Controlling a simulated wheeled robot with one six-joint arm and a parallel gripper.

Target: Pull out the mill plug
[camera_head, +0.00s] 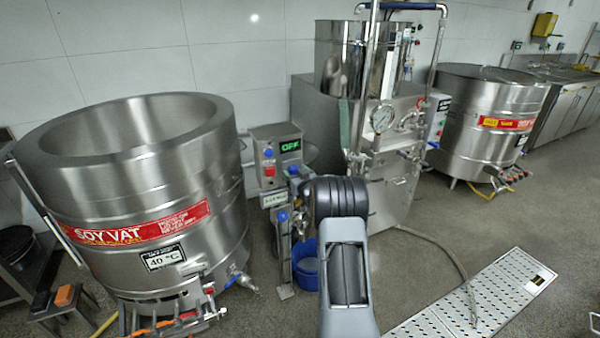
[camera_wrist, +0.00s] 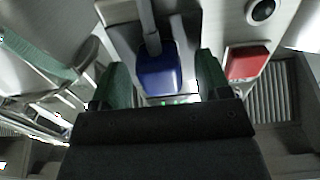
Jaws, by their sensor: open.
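A blue block with a grey cable, which looks like the mill plug (camera_wrist: 158,72), shows in the wrist view. My gripper (camera_wrist: 162,66) is open, with one green-padded finger to each side of the blue block. Gaps show between the block and both fingers, and I cannot tell how deep it sits between them. In the head view, a small blue part (camera_head: 293,170) shows at the right edge of the mill's control box (camera_head: 280,133), whose display reads OFF. My arm hides the gripper's fingers there.
A red button (camera_wrist: 248,62) and a dark round knob (camera_wrist: 262,10) lie right of the gripper in the wrist view. The soy vat (camera_head: 130,205) stands left of the control box. A steel machine with a gauge (camera_head: 381,117) stands right. A blue bucket (camera_head: 308,272) is on the floor.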

